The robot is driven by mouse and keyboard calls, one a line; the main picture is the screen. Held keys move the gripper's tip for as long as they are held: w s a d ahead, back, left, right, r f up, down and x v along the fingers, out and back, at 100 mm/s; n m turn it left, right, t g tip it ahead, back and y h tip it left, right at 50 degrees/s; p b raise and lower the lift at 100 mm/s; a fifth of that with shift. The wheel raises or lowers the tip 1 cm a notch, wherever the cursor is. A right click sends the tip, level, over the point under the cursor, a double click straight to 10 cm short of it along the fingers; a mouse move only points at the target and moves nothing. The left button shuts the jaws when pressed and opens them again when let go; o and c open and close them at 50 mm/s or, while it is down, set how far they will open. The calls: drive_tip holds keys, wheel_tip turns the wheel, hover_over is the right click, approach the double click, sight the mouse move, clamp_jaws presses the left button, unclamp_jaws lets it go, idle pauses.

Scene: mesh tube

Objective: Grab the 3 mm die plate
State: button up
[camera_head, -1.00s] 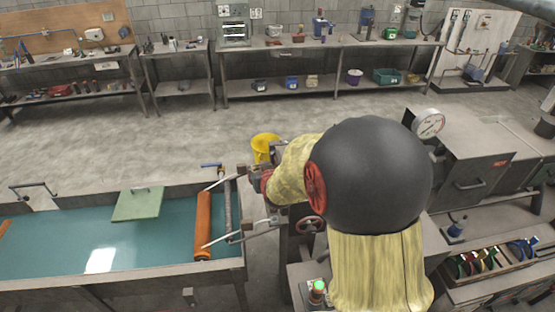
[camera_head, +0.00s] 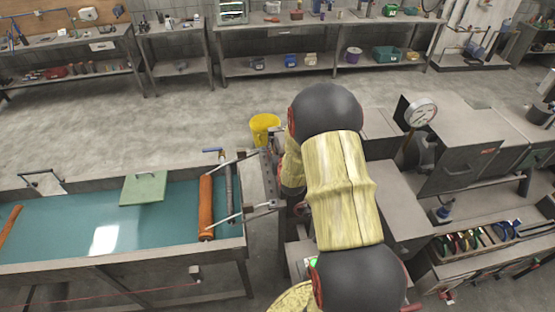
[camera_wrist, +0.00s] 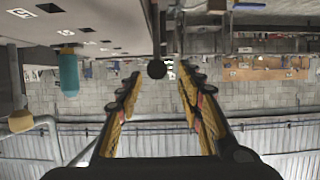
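I cannot pick out the 3 mm die plate for certain in either view. A rack (camera_head: 437,250) at the lower right of the head view holds several small items (camera_head: 470,241) with red, yellow, green and blue parts; they are too small to identify. My gripper (camera_wrist: 160,75) shows in the wrist view with its two yellow and black fingers spread apart and nothing held between them. A dark round knob (camera_wrist: 156,69) appears between the fingertips in the picture; its distance is unclear. In the head view my arm's covered links hide the gripper.
A tank of teal liquid (camera_head: 75,235) with an orange roller (camera_head: 206,207) stands at the left. A yellow bucket (camera_head: 264,128) is on the floor behind my arm. A grey machine with a dial gauge (camera_head: 420,112) stands at the right. Open floor (camera_head: 130,125) lies before the back benches.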

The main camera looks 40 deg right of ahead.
sight(278, 145)
drive_tip(key=shift+p+x, duration=0.5)
drive_tip(key=shift+x, duration=1.35)
drive_tip(key=shift+s+f, duration=0.1)
drive_tip(key=shift+f, duration=0.05)
drive_tip(key=shift+c, duration=0.3)
clamp_jaws()
drive_tip(key=shift+d+r, duration=0.1)
drive_tip(key=shift+r, duration=0.15)
